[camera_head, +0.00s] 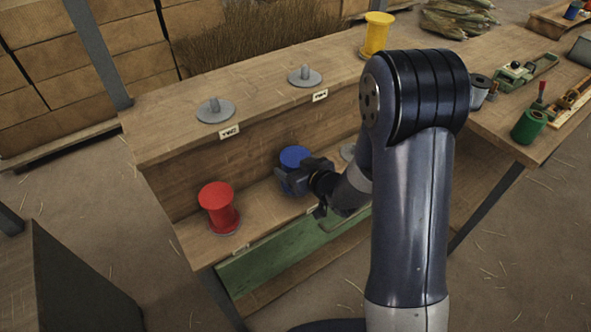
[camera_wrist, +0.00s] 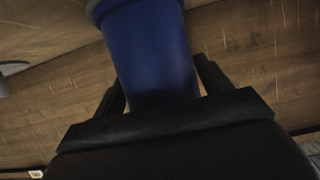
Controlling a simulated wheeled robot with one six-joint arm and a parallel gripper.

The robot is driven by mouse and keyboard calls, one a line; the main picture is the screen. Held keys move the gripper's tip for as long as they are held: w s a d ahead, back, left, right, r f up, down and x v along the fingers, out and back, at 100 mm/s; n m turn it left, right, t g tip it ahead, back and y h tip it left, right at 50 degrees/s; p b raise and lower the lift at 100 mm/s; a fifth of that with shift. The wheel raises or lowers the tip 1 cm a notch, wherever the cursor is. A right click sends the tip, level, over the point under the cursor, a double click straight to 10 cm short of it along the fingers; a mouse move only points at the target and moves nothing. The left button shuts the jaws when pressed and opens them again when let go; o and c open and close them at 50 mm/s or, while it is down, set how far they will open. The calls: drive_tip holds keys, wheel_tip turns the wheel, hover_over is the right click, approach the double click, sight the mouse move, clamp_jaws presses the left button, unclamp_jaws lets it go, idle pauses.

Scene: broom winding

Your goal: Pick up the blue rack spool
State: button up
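The blue spool (camera_head: 293,156) stands on the lower shelf of the wooden rack, right of the red spool. My gripper (camera_head: 291,180) is low at its near side and hides much of its body. In the wrist view, the blue spool (camera_wrist: 152,55) rises between the two fingers of my gripper (camera_wrist: 160,85). Slim gaps of wood show between the fingers and the spool's sides, so the gripper looks open around it. The spool's lower part is hidden behind the gripper body in the wrist view.
The red spool (camera_head: 219,207) stands close by on the left of the shelf. Empty grey pegs (camera_head: 215,109) and (camera_head: 304,75) and a yellow spool (camera_head: 375,34) are on the upper shelf. A green spool (camera_head: 529,126) and tools sit on the right bench.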

drive_tip(key=c, duration=0.7)
